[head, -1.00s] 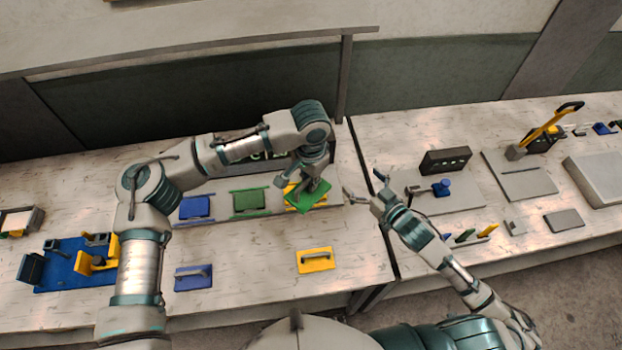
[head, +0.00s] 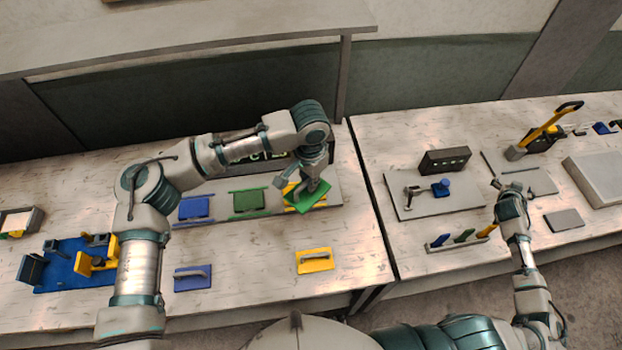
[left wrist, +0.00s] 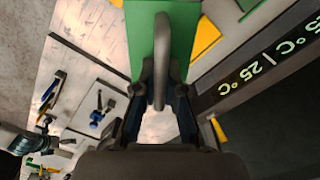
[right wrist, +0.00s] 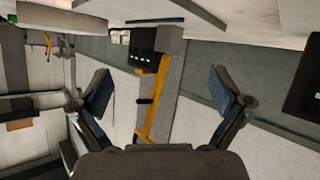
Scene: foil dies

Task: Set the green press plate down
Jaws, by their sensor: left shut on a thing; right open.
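The green press plate (head: 311,198) is a flat green square with a grey handle. My left gripper (head: 306,185) is shut on its handle and holds it over the yellow bay of the grey rack. In the left wrist view the plate (left wrist: 178,40) fills the top middle, with its handle between my fingers. Yellow shows beside and beneath it; I cannot tell whether it touches. A green bay (head: 250,202) and a blue bay (head: 195,208) lie to its left. My right gripper (head: 512,187) is open and empty over the right table; its spread fingers show in the right wrist view (right wrist: 160,95).
A dark display (head: 268,160) stands behind the rack. A yellow-handled lever tool (head: 545,130) stands near my right gripper.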

